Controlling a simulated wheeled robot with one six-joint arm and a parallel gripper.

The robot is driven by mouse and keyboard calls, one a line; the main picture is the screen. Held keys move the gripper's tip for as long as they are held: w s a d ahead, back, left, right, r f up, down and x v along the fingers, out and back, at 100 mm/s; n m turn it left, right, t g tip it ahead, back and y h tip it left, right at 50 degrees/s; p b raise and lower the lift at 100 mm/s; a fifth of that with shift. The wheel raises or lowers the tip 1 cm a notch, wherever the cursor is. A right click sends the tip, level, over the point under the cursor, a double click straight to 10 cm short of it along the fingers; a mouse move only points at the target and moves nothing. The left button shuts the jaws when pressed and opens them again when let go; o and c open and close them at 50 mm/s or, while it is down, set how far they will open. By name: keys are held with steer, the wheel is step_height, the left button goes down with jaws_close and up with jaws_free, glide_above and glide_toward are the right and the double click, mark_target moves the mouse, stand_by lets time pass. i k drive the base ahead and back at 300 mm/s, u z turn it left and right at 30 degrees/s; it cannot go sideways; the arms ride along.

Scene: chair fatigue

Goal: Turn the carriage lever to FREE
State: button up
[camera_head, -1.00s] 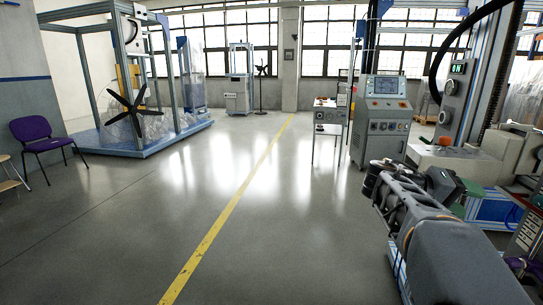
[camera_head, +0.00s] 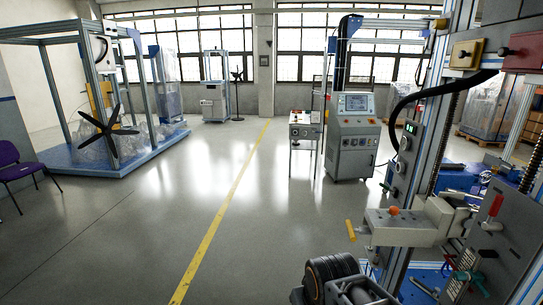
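The test machine (camera_head: 404,160) stands at the right, with a pale carriage block (camera_head: 400,232) on its column. Several handles show there: a red-handled lever (camera_head: 494,207) on a grey plate, an orange knob (camera_head: 393,210) on top of the block, and a yellow handle (camera_head: 350,230) at its left end. I cannot tell which is the carriage lever, and no FREE marking is readable. Part of my arm shows at the bottom, left of and below the block. My gripper's fingertips cannot be made out in view.
A control console (camera_head: 354,135) and a small white table (camera_head: 303,130) stand behind, at centre right. The grey floor around the yellow line (camera_head: 215,225) is clear.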

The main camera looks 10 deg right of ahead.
mark_target(494, 211)
steer(key=z, duration=1.8)
steer(key=k, duration=0.65)
steer(key=u, duration=0.6)
steer(key=i, duration=0.8)
steer(key=u, duration=0.55)
steer(key=i, duration=0.45)
steer(key=u, duration=0.05)
